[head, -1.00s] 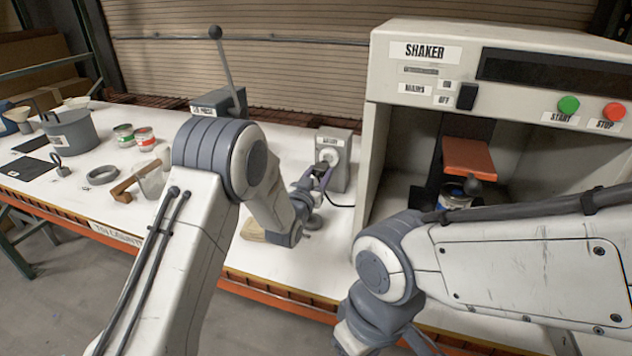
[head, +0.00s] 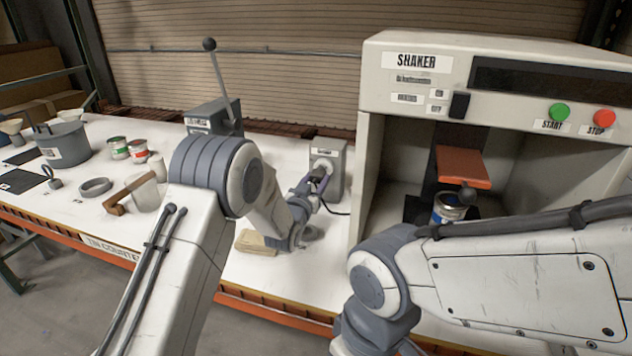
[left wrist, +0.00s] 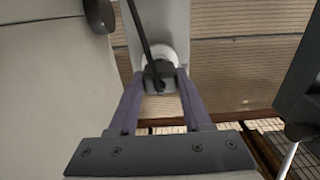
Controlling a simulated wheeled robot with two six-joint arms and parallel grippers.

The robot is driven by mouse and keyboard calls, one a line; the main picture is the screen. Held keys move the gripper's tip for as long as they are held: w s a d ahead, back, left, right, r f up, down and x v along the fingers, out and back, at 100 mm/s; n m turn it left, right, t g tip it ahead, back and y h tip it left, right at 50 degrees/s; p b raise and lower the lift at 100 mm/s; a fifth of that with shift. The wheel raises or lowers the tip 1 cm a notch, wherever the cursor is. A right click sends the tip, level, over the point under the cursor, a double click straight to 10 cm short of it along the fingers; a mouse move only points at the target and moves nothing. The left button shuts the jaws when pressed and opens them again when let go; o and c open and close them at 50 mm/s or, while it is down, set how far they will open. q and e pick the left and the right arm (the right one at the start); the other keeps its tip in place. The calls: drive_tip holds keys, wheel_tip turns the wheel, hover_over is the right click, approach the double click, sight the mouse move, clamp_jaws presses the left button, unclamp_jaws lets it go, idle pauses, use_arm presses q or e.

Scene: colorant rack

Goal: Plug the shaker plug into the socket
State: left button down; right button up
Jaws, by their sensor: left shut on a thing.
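The grey socket box (head: 337,162) stands on the bench left of the shaker, its round white socket (head: 321,165) facing me. My left gripper (head: 317,181) is at the front of the socket, shut on the dark shaker plug (left wrist: 160,77). In the left wrist view, my left gripper (left wrist: 161,92) has the plug between its fingertips, in front of the white socket face (left wrist: 172,56) and overlapping it. I cannot tell how deep the plug sits. A black cable (left wrist: 139,28) runs from the plug. My right gripper is outside the views.
The shaker (head: 377,150) stands close on the right, with a can (head: 447,208) inside. A wooden block (head: 255,243) lies beside my left wrist. A grey lever box (head: 207,116) stands behind my left arm. Cans, a pot and a jug fill the left bench.

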use_arm(q)
drive_tip(key=shift+b+x, duration=0.35)
drive_tip(key=shift+x, duration=0.7)
drive_tip(key=shift+c, duration=1.3)
unclamp_jaws()
drive_tip(key=shift+s, duration=0.1)
